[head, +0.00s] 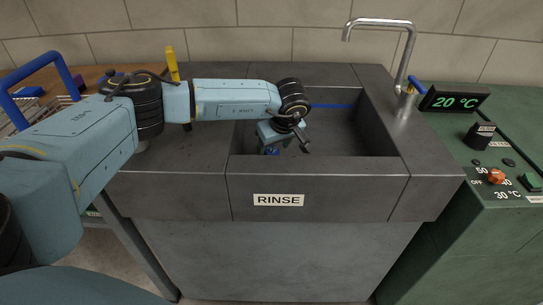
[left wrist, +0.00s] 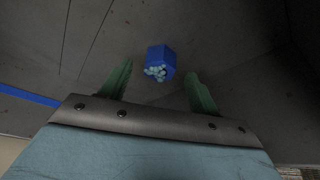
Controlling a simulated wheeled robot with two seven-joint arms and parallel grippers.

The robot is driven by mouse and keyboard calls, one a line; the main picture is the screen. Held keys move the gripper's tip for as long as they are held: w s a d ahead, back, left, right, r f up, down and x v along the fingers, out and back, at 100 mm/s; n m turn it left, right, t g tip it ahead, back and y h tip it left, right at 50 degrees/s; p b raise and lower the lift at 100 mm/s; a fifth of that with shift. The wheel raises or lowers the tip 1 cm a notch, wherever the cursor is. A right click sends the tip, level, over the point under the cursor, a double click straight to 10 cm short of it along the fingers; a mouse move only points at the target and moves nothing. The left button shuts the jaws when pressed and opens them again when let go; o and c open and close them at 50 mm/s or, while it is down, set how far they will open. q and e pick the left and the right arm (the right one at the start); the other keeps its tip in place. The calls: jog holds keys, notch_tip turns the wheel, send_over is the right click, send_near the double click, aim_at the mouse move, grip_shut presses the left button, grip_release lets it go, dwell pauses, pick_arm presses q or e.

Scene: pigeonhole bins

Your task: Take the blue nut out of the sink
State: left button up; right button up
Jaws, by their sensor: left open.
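The blue nut (left wrist: 161,58) lies on the dark floor of the sink. In the left wrist view it is a blue block with pale, bubbly bits on its near side. It sits beyond and between the two green fingers of my left gripper (left wrist: 158,92). The fingers are apart with nothing between them. My right gripper is in neither view.
A steel tap (head: 408,60) stands at the back right of the sink. A blue line (head: 332,106) runs along the sink's back wall. A green panel with knobs (head: 497,175) and a temperature display (head: 455,101) is at right. A wire rack (head: 20,115) with a blue handle is at left.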

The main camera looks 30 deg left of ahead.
pick_arm(q)
jog(key=shift+x, duration=1.35)
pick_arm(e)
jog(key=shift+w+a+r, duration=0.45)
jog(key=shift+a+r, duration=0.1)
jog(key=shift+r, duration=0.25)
pick_arm(q)
jog(key=shift+c, duration=0.3)
jog(key=shift+r, duration=0.1)
jog(key=c, duration=1.1)
